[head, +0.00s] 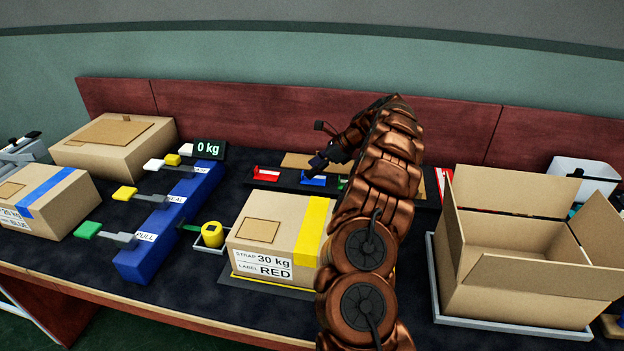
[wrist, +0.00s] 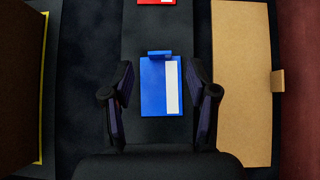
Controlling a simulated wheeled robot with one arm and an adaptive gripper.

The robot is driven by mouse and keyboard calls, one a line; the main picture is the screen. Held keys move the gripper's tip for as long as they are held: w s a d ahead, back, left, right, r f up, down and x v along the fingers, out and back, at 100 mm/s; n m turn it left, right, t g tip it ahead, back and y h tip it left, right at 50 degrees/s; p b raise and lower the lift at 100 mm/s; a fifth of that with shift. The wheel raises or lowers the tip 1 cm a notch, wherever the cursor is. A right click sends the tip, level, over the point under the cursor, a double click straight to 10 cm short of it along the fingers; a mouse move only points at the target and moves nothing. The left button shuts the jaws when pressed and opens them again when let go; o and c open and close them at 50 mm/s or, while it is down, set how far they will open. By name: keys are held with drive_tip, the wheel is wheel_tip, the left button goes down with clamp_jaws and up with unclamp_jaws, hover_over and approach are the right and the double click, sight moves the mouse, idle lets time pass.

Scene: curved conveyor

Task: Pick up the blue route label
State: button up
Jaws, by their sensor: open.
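The blue route label (wrist: 152,95) lies flat on a dark strip in the wrist view, with a white stripe down its right side and a small raised tab at its far edge. My gripper (wrist: 160,92) is open, with one finger on each side of the label and a gap on both sides. In the head view the blue label (head: 313,181) shows small on the dark rack, just below my gripper (head: 318,160). My arm hides part of the rack to the right.
A red label (head: 266,174) lies left of the blue one. A flat cardboard piece (wrist: 242,85) lies beside the strip. A closed box marked RED (head: 262,241) stands in front. An open box (head: 510,240) stands at right. A blue lever block (head: 170,225) stands left.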

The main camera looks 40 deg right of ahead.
sight(303, 174)
drive_tip(key=x, duration=0.3)
drive_tip(key=shift+w+a+f, duration=0.15)
drive_tip(key=shift+w+a, duration=0.05)
drive_tip(key=shift+w, duration=0.05)
drive_tip(key=c, duration=0.8)
